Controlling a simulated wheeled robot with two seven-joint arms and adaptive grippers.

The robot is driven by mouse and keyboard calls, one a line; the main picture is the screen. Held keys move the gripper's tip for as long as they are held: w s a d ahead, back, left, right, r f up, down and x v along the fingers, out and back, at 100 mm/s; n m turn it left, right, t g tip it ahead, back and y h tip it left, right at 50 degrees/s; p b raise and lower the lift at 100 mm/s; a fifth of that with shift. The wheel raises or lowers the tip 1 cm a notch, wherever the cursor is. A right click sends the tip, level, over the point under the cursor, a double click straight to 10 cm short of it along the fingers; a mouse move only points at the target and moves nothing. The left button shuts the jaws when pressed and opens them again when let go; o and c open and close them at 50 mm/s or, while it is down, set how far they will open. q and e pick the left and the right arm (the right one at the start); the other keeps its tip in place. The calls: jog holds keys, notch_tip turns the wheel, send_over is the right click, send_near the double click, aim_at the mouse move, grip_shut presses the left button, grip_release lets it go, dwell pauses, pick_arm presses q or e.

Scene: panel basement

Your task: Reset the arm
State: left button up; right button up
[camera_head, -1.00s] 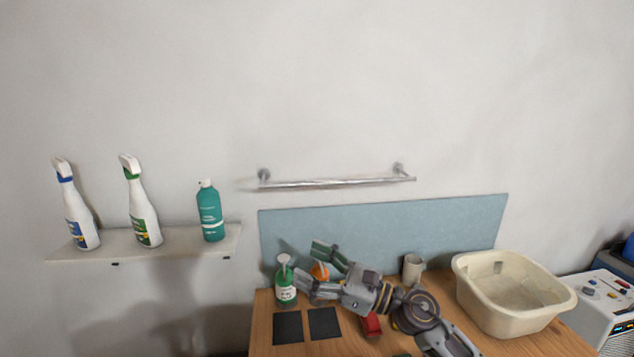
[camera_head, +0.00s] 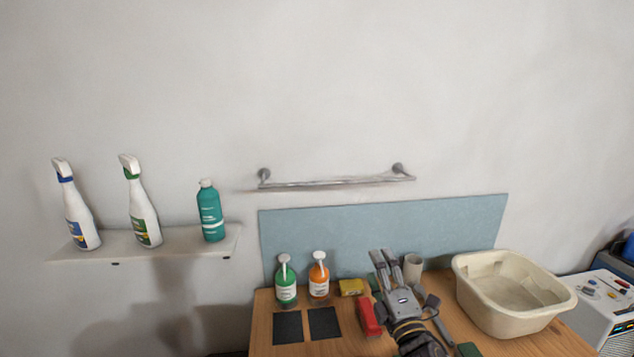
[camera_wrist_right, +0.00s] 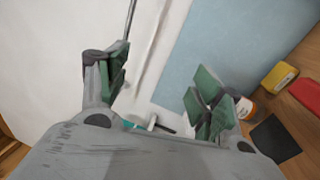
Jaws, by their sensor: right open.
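My right gripper (camera_head: 381,252) is over the wooden table in the head view, between the red item and the grey cup, its fingers toward the blue wall panel. In the right wrist view its two green-padded fingers (camera_wrist_right: 155,95) stand wide apart with nothing between them. My left gripper is in neither view. A green pump bottle (camera_head: 286,283) and an orange pump bottle (camera_head: 319,278) stand upright to the left of the right gripper, apart from it.
A yellow item (camera_head: 352,287), a red item (camera_head: 369,317) and a grey cup (camera_head: 413,268) are close to the arm. A beige basin (camera_head: 470,300) is at right. Two dark squares (camera_head: 288,328) lie front left. A wall shelf (camera_head: 180,243) holds spray bottles; a metal rail (camera_head: 335,183) is above.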

jog(key=s+d+f+m+g+h, duration=0.2)
jog(key=s+d+f+m+g, duration=0.2)
jog(key=f+m, duration=0.3)
jog(key=s+d+f+m+g+h, duration=0.3)
jog(key=s+d+f+m+g, duration=0.15)
jog(key=f, duration=0.55)
jog(key=s+a+f+m+g+y, duration=0.1)
jog(key=s+f+m+g, duration=0.4)
jog(key=s, duration=0.4)
jog(key=s+f+m+g+y, duration=0.1)
jog(key=s+f+m+g, duration=0.2)
jog(key=s+f, duration=0.45)
jog(key=s+f+g+b, duration=0.1)
jog(key=s+f+b, duration=0.15)
jog(key=f, duration=1.55)
jog(key=s+f+b, duration=0.2)
jog(key=f+b, duration=0.1)
jog(key=f, duration=1.5)
jog(key=s+d+f+b, duration=0.2)
jog(key=s+f, duration=0.8)
jog(key=f, duration=0.2)
jog(key=s+d+f+g+b, duration=0.1)
jog(key=s+d+f+b, duration=0.1)
jog(key=s+f, duration=0.9)
notch_tip(320, 180, down, 2)
jog(key=shift+s+d+n+h, duration=0.25)
jog(key=shift+d+n+h, duration=0.15)
jog(key=shift+d+n, duration=0.1)
